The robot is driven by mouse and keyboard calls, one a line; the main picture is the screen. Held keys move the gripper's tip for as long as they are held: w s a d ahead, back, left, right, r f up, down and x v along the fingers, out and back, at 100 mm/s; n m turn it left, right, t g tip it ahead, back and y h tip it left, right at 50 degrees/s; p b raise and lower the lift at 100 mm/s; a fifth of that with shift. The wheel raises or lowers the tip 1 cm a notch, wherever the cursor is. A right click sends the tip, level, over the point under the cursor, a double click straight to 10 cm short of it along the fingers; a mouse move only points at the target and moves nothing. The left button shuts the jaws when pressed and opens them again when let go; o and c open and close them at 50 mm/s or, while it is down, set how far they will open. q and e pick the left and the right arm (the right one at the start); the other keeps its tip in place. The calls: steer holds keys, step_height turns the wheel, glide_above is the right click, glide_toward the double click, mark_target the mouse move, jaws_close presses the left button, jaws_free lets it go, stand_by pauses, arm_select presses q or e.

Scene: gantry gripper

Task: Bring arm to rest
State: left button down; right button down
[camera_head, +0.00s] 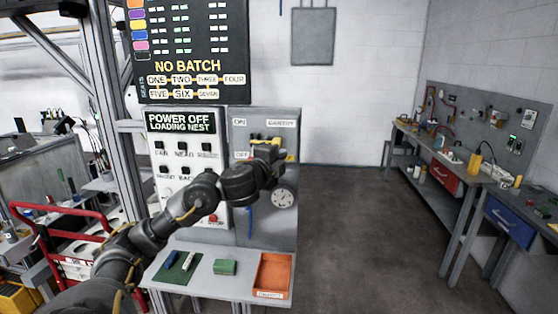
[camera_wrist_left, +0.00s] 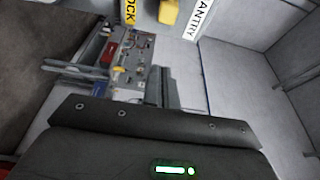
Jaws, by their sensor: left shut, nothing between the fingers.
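My left arm reaches in from the left in the head view. Its gripper (camera_head: 270,156) is shut and empty in front of the grey gantry panel (camera_head: 270,222), close to a yellow handle (camera_head: 284,142). Whether it touches the handle cannot be told. In the left wrist view, my dark gripper housing with a green light fills the bottom, and a yellow part (camera_wrist_left: 168,12) shows at the top beside a GANTRY label (camera_wrist_left: 198,18). My right gripper is not in view.
A white button panel (camera_head: 180,205) reading POWER OFF stands left of the gantry panel. A shelf (camera_head: 205,287) below carries an orange tray (camera_head: 289,277) and a green block (camera_head: 224,267). A red-framed cart (camera_head: 30,222) is at left, a workbench (camera_head: 447,180) at right. Floor (camera_head: 350,240) between is clear.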

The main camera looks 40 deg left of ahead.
arm_select(q)
steer(key=shift+s+d+f, duration=0.15)
steer(key=shift+s+d, duration=0.25)
steer(key=shift+s, duration=0.1)
steer(key=shift+s+a, duration=0.1)
steer(key=shift+s, duration=0.05)
